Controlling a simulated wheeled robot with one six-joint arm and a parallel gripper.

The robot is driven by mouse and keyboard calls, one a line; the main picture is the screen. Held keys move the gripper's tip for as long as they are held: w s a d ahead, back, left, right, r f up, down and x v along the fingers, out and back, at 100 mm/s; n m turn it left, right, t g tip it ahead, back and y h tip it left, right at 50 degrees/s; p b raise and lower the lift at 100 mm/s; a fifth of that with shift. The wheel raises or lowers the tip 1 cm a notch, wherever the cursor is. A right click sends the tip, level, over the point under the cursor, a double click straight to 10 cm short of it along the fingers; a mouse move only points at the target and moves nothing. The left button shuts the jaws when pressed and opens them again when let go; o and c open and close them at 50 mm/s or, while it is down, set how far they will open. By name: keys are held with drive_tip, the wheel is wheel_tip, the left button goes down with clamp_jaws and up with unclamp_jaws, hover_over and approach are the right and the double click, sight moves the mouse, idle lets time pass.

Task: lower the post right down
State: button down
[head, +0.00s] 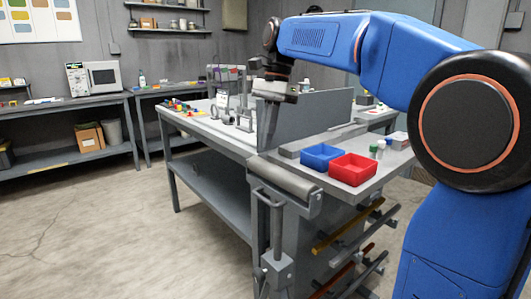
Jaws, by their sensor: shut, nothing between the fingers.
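A slim grey upright post (276,228) stands at the near end of the workbench. It has a short crossbar at its top and passes down into a grey block (277,266). I cannot tell for sure that this is the task's post. A grey roller (285,178) lies level just behind its top. My gripper (268,118) is shut and empty, pointing down over the workbench, well above and apart from the post. Its fingertips are small and hard to make out against the grey panel.
A grey upright panel (310,119) stands on the workbench (208,128) beside my gripper. A blue bin (322,157) and a red bin (352,170) sit on the near right shelf. Coloured bars stick out below it. The floor (120,225) at left is clear.

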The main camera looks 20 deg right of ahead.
approach(260, 197)
drive_tip(key=f, duration=0.2)
drive_tip(key=w+a+f, duration=0.1)
drive_tip(key=f, duration=0.3)
drive_tip(key=shift+w+a, duration=0.2)
drive_tip(key=shift+w, duration=0.15)
drive_tip(key=x, duration=0.3)
drive_tip(key=d+x, duration=0.1)
drive_tip(key=x, duration=0.1)
drive_tip(key=shift+w+f, duration=0.2)
drive_tip(key=shift+f, duration=0.25)
drive_tip(key=shift+r, duration=0.15)
